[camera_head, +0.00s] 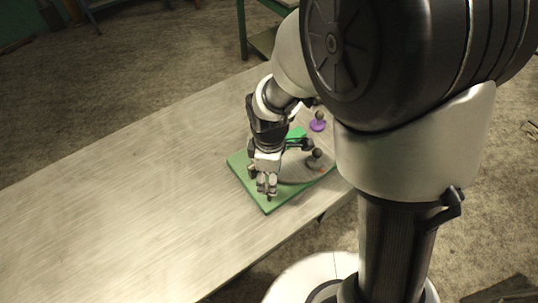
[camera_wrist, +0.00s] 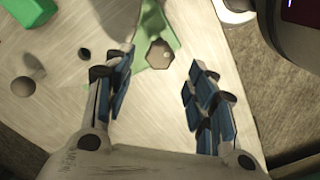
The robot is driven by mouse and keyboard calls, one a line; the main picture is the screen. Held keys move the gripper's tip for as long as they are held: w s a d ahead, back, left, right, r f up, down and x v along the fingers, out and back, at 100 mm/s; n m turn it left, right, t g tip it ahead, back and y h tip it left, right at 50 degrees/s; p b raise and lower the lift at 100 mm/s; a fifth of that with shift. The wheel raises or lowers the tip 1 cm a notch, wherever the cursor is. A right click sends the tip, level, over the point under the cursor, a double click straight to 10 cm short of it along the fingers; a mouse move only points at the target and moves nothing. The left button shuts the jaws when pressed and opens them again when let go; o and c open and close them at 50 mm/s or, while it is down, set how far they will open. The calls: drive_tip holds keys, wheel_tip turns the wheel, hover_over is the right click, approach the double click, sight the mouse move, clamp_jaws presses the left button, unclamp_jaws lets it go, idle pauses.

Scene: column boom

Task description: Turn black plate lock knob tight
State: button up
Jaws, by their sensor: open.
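My gripper (camera_head: 267,190) points down over the green board (camera_head: 244,176) on the table in the head view. In the wrist view my gripper (camera_wrist: 160,72) is open, with blue-padded fingers well apart and nothing between them. A small grey, many-sided knob top (camera_wrist: 160,54) shows beyond the fingertips, roughly centred between them, on a green piece (camera_wrist: 152,22). I cannot tell from its colour whether this is the black plate's lock knob. A dark knob (camera_head: 317,154) stands near the board's right side in the head view. My arm hides part of the board.
A purple piece with a knob (camera_head: 317,125) stands on the table behind the board. A green block (camera_wrist: 25,10) lies at the wrist view's top left. Dark round holes (camera_wrist: 83,54) show in the pale surface. The table (camera_head: 120,200) is clear to the left.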

wheel_tip(320, 180, down, 6)
drive_tip(key=shift+r+b, duration=0.1)
drive_tip(key=shift+b, duration=0.5)
drive_tip(key=shift+c, duration=0.3)
drive_tip(key=c, duration=1)
